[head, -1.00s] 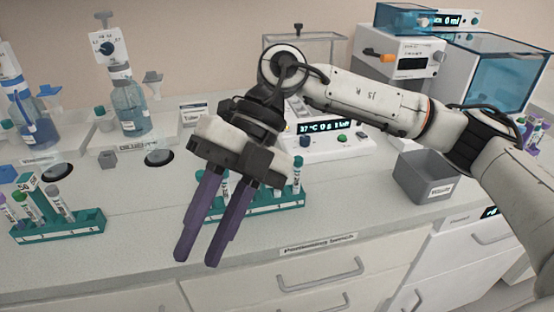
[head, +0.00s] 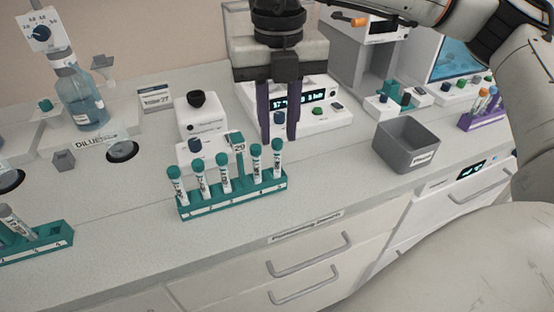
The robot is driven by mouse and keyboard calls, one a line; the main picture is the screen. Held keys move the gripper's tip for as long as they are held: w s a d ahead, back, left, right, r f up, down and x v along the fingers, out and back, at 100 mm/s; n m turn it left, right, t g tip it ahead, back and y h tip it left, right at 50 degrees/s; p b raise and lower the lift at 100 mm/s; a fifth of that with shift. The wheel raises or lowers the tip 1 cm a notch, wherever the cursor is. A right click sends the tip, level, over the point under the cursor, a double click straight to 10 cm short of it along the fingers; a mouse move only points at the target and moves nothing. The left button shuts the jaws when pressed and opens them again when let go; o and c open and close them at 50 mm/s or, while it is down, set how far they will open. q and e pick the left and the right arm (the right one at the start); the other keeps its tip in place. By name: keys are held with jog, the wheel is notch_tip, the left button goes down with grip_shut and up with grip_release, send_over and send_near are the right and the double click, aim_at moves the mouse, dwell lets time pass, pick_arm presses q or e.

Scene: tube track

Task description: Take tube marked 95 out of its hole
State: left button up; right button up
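A teal rack (head: 232,199) stands on the bench in the head view with several teal-capped tubes upright in it. Its tubes include a far-left tube (head: 179,187), a middle tube (head: 224,178) and a far-right tube (head: 277,160). The tube labels are too small to read, so I cannot tell which is marked 95. My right gripper (head: 278,137) points down with its two purple fingers apart and nothing between them. In the picture its tips lie just above the right end of the rack, near the far-right tube's cap. My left gripper is out of view.
A white device with a black knob (head: 200,120) and a display unit (head: 318,112) stand behind. A grey bin (head: 405,146) is to the right. Another teal rack (head: 38,242) is at lower left. Bench in front is clear.

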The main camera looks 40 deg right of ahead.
aim_at(277, 140)
notch_tip(277, 140, down, 4)
jog(key=shift+w+f, duration=0.15)
jog(key=shift+f, duration=0.05)
jog(key=shift+c, duration=0.4)
jog(key=c, duration=0.5)
jog(key=shift+r, duration=0.1)
notch_tip(277, 140, up, 10)
jog(key=shift+f, duration=0.1)
